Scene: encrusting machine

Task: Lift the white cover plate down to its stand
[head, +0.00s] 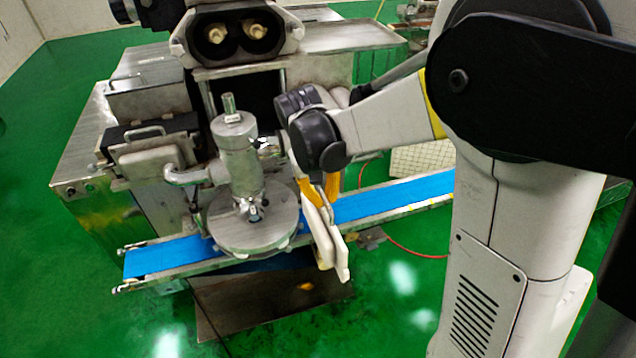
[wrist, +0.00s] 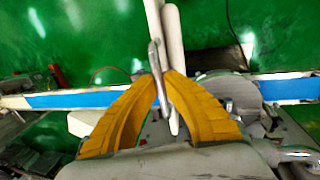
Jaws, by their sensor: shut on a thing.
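The white cover plate (head: 330,240) hangs from my gripper in the head view, tilted and seen nearly edge-on. It is in front of the blue belt, just right of the round metal disc. My gripper (head: 320,190) has orange fingers and is shut on the plate's upper part. In the wrist view the plate (wrist: 175,40) shows edge-on, running up from between the orange fingertips of my gripper (wrist: 163,75). A thin grey metal part lies alongside it there. I cannot make out for certain which thing is the stand.
The encrusting machine has a metal cylinder (head: 238,155) above the disc (head: 252,230), close left of the plate. The blue conveyor belt (head: 385,200) runs behind the plate. A dark flat panel (head: 265,305) lies low in front. A red hose and open green floor are at right.

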